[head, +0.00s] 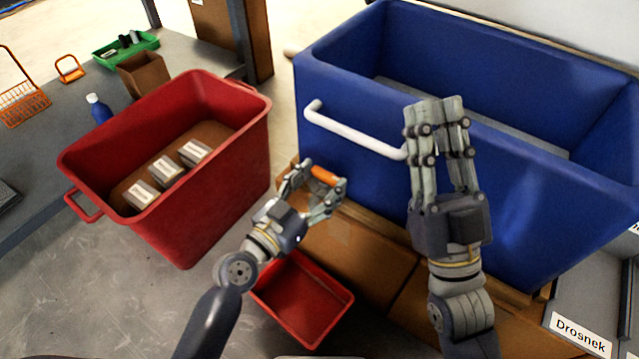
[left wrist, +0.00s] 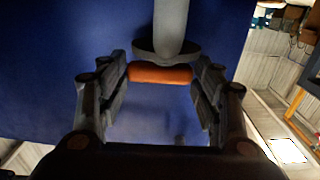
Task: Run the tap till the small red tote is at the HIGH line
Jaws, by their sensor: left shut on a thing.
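The small red tote (head: 336,304) stands low, in front of the blue tank and partly behind my left arm. Its inside looks plain red; I cannot make out a HIGH line or a water level. The tap's orange handle (head: 325,175) is at the blue tank's front wall; it also shows in the left wrist view (left wrist: 160,74) below a grey pipe (left wrist: 171,25). My left gripper (head: 325,188) is shut on the orange handle, a finger at each end. No stream is clearly visible. My right gripper (head: 439,103) is raised before the tank, fingers together, holding nothing visible.
The blue tank (head: 400,128) with a white rail (head: 350,134) fills the back right. A large red tote (head: 215,190) holding several labelled blocks (head: 167,171) stands left. Cardboard boxes (head: 350,250) lie below the tank. The front-left floor is clear.

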